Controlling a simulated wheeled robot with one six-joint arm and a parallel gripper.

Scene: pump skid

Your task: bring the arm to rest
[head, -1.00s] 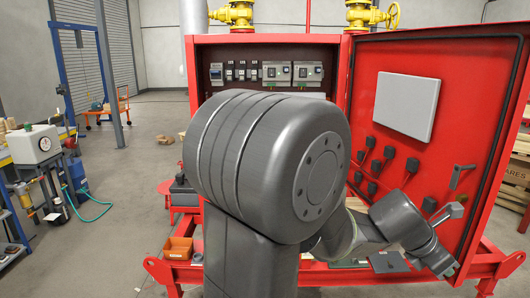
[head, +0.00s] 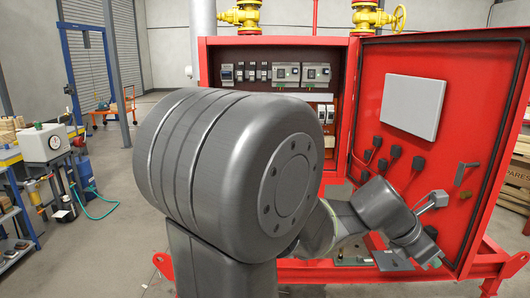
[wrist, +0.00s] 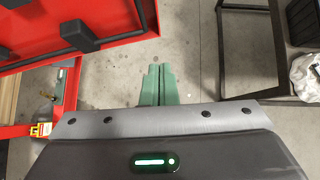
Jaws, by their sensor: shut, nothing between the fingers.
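My arm fills the middle of the head view, with its large grey joint in front of the red cabinet (head: 348,110). Its forearm bends right and down, and the wrist sits before the lower part of the open red cabinet door (head: 480,110). My gripper (wrist: 158,70) shows in the wrist view as two green fingers lying together, shut and empty, above grey floor. In the head view its fingers are small and hard to make out at the wrist's lower end. The door's edge also shows at the wrist view's upper left.
Yellow valves (head: 372,18) stand behind the cabinet. A bench with a gauge box (head: 46,143) is at the left, with a green hose (head: 100,207) on the floor. Wooden crates (head: 515,190) stand at the right. A dark frame (wrist: 250,50) is in the wrist view.

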